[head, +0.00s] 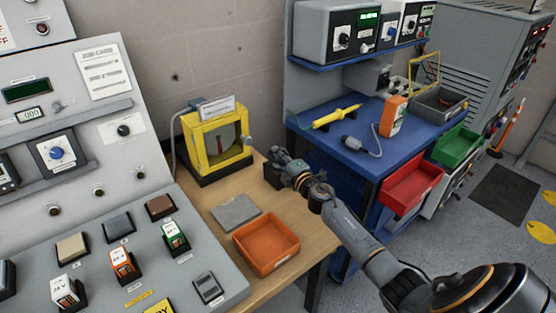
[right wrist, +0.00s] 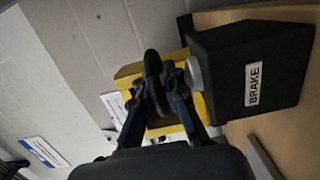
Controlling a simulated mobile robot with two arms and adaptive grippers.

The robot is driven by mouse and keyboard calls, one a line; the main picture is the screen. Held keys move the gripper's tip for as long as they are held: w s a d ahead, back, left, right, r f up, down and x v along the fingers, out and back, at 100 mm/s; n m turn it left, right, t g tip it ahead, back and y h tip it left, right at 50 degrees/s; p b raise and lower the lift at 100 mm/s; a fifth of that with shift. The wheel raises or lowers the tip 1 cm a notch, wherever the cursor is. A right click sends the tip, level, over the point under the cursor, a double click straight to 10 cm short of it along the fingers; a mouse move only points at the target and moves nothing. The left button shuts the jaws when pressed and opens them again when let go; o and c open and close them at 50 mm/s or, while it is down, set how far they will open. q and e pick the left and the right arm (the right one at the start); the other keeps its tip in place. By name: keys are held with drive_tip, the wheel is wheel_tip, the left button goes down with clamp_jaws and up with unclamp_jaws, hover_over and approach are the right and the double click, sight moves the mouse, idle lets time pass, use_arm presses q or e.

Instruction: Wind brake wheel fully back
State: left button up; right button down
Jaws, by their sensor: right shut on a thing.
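The brake box, a black block with a white BRAKE label, shows large at the right of the right wrist view (right wrist: 280,68). In the head view it is a small dark block (head: 271,178) at the table's far right corner, partly behind my right gripper. The dark brake wheel (right wrist: 153,68) is seen nearly edge-on, left of the box's grey round hub (right wrist: 195,75). My right gripper (head: 277,158) is shut on the wheel, one finger on each side in the right wrist view (right wrist: 158,88). The wheel's turn angle cannot be told. My left gripper is out of view.
A yellow-framed test cage (head: 186,135) stands left of the brake box. An orange tray (head: 268,262) and a grey plate (head: 235,212) lie nearer on the wooden table. A blue bench (head: 335,143) with a red bin (head: 411,187) stands to the right.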

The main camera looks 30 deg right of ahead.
drive_tip(key=n+y+b, duration=0.1)
drive_tip(key=y, duration=0.1)
drive_tip(key=n+y+b, duration=0.2)
drive_tip(key=shift+d+f+y, duration=0.1)
drive_tip(key=shift+d+y, duration=0.05)
drive_tip(key=shift+y, duration=0.25)
drive_tip(key=shift+n+g+y+b, duration=0.5)
drive_tip(key=shift+n+y+b, duration=0.2)
drive_tip(key=shift+y, duration=0.3)
drive_tip(key=shift+r, duration=0.2)
drive_tip(key=c, duration=1.6)
unclamp_jaws()
drive_tip(key=shift+o, duration=1)
drive_tip(key=shift+w+f, duration=0.1)
drive_tip(key=shift+w, duration=0.05)
